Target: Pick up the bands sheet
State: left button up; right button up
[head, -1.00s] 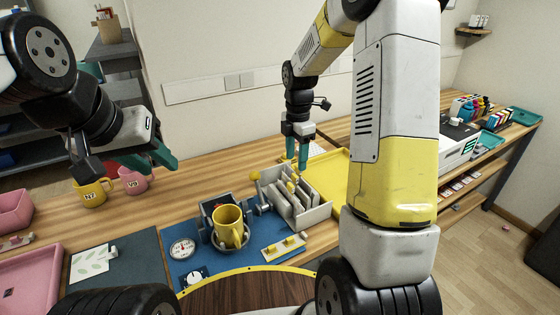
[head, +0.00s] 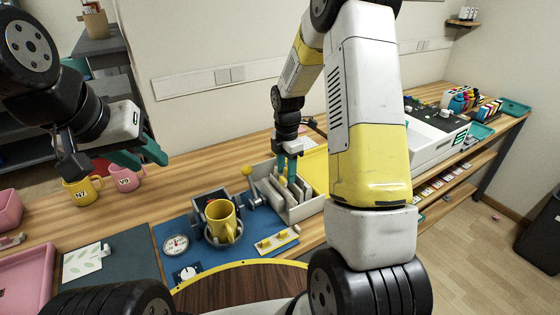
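A grey rack (head: 304,209) holds several upright pale sheets or dividers. I cannot tell which one is the bands sheet, as the prints are too small to see. My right gripper (head: 287,180) points down with its teal fingertips at the tops of the sheets in the rack. Its fingers look close together, and I cannot tell whether a sheet is between them. My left gripper (head: 140,158) is open and empty, held in the air at the left, near two mugs.
A mug press with a yellow mug (head: 221,222) stands on a blue mat (head: 212,262), left of the rack. A yellow mug (head: 80,192) and a pink mug (head: 125,179) stand at the left. A yellow tray (head: 318,165) lies behind the rack. A white printer (head: 432,138) stands at the right.

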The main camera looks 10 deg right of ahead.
jog(key=c, duration=0.7)
jog(key=shift+r, duration=0.1)
jog(key=shift+c, duration=0.2)
